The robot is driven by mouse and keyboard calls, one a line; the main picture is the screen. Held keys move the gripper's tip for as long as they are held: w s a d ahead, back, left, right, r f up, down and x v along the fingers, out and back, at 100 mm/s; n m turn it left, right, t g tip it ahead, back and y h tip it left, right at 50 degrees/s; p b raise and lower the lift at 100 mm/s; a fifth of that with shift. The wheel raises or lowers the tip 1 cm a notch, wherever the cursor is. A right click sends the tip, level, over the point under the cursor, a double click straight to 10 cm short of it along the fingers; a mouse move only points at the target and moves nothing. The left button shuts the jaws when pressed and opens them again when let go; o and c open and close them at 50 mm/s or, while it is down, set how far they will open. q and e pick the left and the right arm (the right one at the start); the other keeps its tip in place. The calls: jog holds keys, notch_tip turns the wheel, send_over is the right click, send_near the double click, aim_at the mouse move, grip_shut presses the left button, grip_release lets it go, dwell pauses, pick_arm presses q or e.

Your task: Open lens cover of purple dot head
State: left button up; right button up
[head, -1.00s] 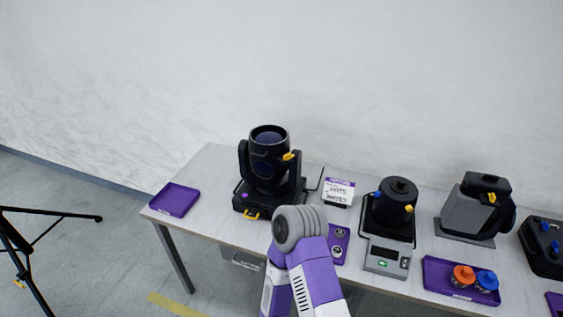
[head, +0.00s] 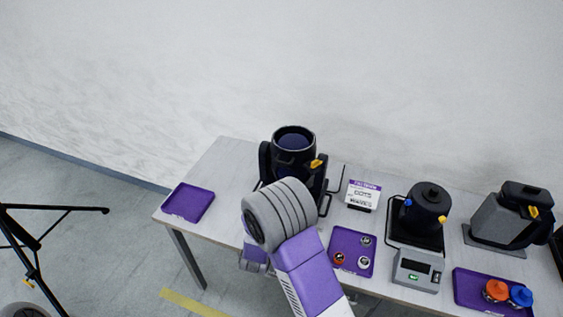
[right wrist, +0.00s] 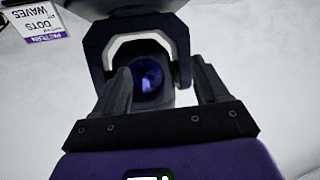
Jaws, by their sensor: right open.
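A black moving-head light (head: 293,150) stands on the table's left half, its round glassy top facing up and a yellow tab (head: 318,163) on its side. My right arm covers its lower front, including the base where a purple dot showed earlier. In the right wrist view, a dark frame with a pale inner edge (right wrist: 114,48) surrounds a blue lens (right wrist: 150,74). My right gripper (right wrist: 163,78) is open, its fingers on either side of that lens in the picture. I cannot tell whether they touch anything. My left gripper is not in view.
A purple tray (head: 188,203) lies left. Beyond are another lamp (head: 508,215) and a tray with orange and blue caps (head: 470,284).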

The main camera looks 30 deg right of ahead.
notch_tip(320, 180, up, 13)
jog(key=d+m+h, duration=0.3)
jog(key=h, duration=0.2)
send_near(293, 147)
notch_tip(293, 147, down, 3)
jog(key=w+d, duration=0.1)
jog(key=w, duration=0.1)
jog(key=shift+w+d+r+p, duration=0.15)
jog(key=shift+w+p, duration=0.05)
jog(key=shift+p, duration=0.15)
jog(key=shift+c, duration=0.2)
jog(key=c, duration=1.2)
jog(key=shift+c, duration=0.2)
